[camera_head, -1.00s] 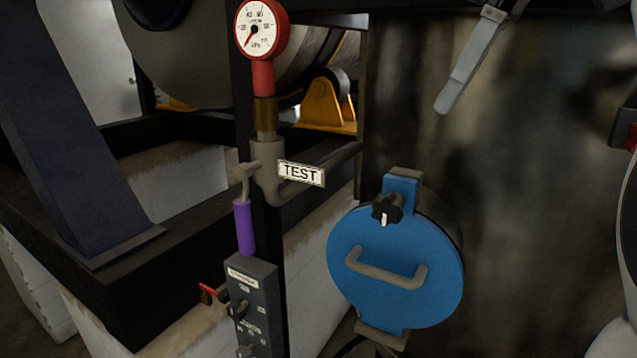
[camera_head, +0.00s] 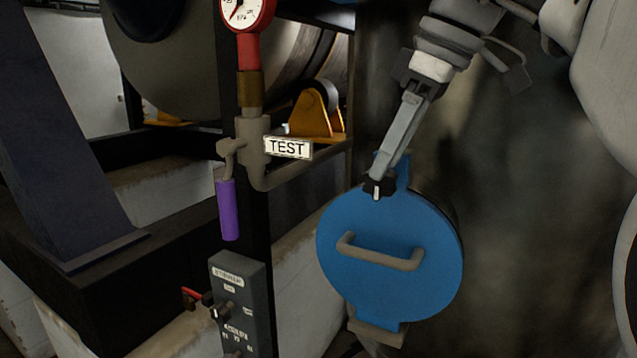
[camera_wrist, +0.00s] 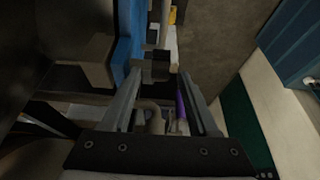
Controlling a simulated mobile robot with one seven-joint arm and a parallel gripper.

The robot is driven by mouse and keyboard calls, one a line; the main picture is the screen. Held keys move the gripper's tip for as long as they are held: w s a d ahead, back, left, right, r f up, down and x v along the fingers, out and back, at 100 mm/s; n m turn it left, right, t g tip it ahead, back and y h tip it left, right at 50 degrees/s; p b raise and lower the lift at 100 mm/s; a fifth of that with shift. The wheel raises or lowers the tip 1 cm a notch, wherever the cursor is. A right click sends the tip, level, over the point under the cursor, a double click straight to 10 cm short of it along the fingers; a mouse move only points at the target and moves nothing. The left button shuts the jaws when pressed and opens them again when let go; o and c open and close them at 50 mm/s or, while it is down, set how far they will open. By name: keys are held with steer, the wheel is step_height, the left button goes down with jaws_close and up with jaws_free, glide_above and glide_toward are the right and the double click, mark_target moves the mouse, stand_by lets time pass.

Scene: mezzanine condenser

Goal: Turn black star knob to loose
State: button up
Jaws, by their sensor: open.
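The black star knob (camera_head: 377,189) sits at the top of the round blue cover (camera_head: 385,245), and its white mark points roughly downward. My gripper (camera_head: 381,174) reaches down from the upper right, its fingertips at the knob and hiding part of it. In the wrist view my gripper (camera_wrist: 160,74) is open, with a dark block that looks like the knob (camera_wrist: 160,68) between the fingertips. I cannot tell whether the fingers touch it. The blue cover (camera_wrist: 128,35) shows beside the left finger.
The cover's grey handle (camera_head: 380,252) sticks out below the knob. To the left stand a pipe with a TEST tag (camera_head: 288,147), a red gauge (camera_head: 246,12), a purple lever (camera_head: 228,209) and a grey switch box (camera_head: 238,300). Free space lies right of the cover.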

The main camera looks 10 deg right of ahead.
mark_target(379, 199)
steer(key=shift+x, duration=1.75)
jaws_close()
